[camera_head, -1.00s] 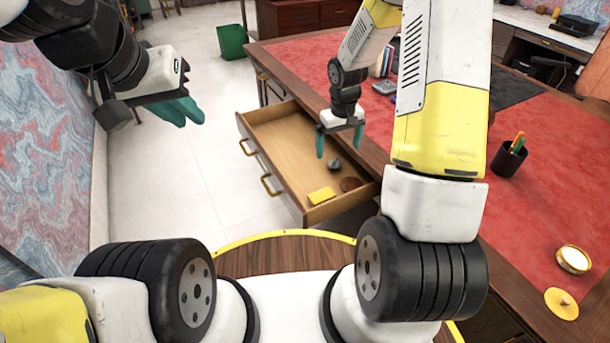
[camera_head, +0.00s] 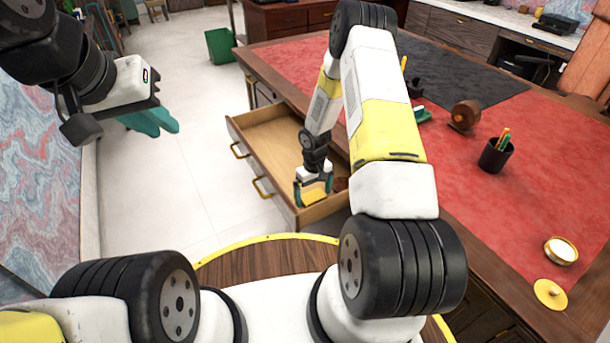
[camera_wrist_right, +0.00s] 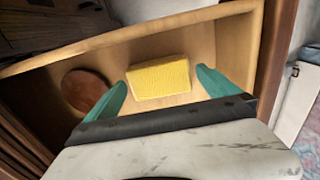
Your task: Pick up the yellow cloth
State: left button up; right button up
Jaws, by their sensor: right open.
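The yellow cloth (camera_head: 315,196) lies in the open desk drawer (camera_head: 262,130), near its front corner. In the right wrist view the cloth (camera_wrist_right: 159,78) is a flat ridged rectangle between the two teal fingertips. My right gripper (camera_head: 313,192) is open above the cloth, pointing down into the drawer. In the right wrist view its fingers (camera_wrist_right: 162,88) stand apart on either side of the cloth, and I see no clear contact. My left gripper (camera_head: 152,122) is empty, held up at the left over the floor; its teal fingers overlap in view.
A brown round item (camera_wrist_right: 86,90) lies in the drawer beside the cloth. The drawer walls are close around my right gripper. The red-topped desk (camera_head: 500,215) holds a pen cup (camera_head: 495,156), a round tin (camera_head: 561,251) and a yellow lid (camera_head: 550,294). The floor at left is clear.

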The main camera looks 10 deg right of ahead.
aim_at(313, 196)
jog(key=shift+f, duration=0.25)
jog(key=c, duration=1.3)
jog(key=shift+r, duration=0.1)
notch_tip(313, 196, up, 10)
